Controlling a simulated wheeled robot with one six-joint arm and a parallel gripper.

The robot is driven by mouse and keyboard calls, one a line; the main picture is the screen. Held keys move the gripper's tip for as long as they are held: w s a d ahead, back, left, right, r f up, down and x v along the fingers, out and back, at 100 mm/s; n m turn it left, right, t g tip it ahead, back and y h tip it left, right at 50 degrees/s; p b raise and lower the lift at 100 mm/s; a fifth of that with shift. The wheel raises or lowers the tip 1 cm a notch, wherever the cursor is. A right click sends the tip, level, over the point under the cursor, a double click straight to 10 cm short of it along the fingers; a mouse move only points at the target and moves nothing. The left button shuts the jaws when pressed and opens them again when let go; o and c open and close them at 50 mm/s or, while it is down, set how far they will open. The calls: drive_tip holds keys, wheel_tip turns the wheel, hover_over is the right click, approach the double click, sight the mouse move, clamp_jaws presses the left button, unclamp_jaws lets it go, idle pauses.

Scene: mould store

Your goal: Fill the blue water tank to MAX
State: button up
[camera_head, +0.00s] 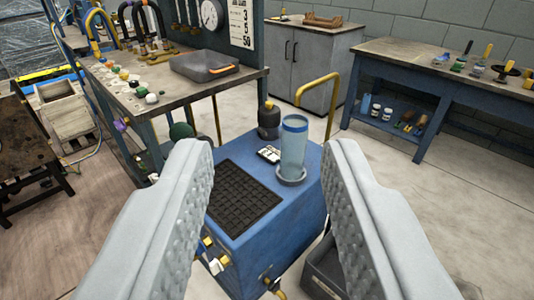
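A blue box-shaped unit (272,245) stands on the floor straight ahead, with a black ribbed mat or grille (243,196) on its top. On its right part a clear upright cylinder (293,152) with a blue band near its top stands in a grey ring. I cannot make out a MAX mark or a clear water level. A yellow bent pipe (318,88) rises behind the cylinder. My gripper (267,150) is open and empty; its two grey fingers flank the unit in the picture. The right finger hides part of the unit's right side.
A dark bottle (268,120) and a small white panel (268,154) are beside the cylinder. A cluttered workbench (188,92) stands left, a grey cabinet (311,64) behind, and a blue-legged table (425,72) right. A dark bin (322,272) is low right. Floor (440,195) at right is clear.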

drive_tip(key=shift+c, duration=0.3)
drive_tip(key=w+a+f+n+g+h, duration=0.1)
drive_tip(key=w+a+f+n+g, duration=0.4)
drive_tip(key=f, duration=0.6)
drive_tip(key=w+a+f+n+g+h, duration=0.2)
drive_tip(key=w+a+f+n+g, duration=0.3)
drive_tip(key=f, duration=0.7)
drive_tip(key=w+a+f+n+g+h, duration=0.1)
drive_tip(key=w+a+f+n+g, duration=0.15)
drive_tip(key=w+f, duration=0.65)
drive_tip(key=a+f+n+t+h, duration=0.85)
drive_tip(key=a+f+n, duration=0.65)
drive_tip(key=a+f, duration=0.7)
drive_tip(key=shift+m+g, duration=0.25)
drive_tip(key=shift+g, duration=0.05)
drive_tip(key=x, duration=0.6)
drive_tip(key=s+d+f+x, duration=0.1)
drive_tip(key=x, duration=1.1)
drive_tip(key=shift+s+d+f, duration=0.15)
drive_tip(key=shift+d+f, duration=0.15)
drive_tip(key=shift+d, duration=0.1)
drive_tip(key=shift+c, duration=0.4)
clamp_jaws()
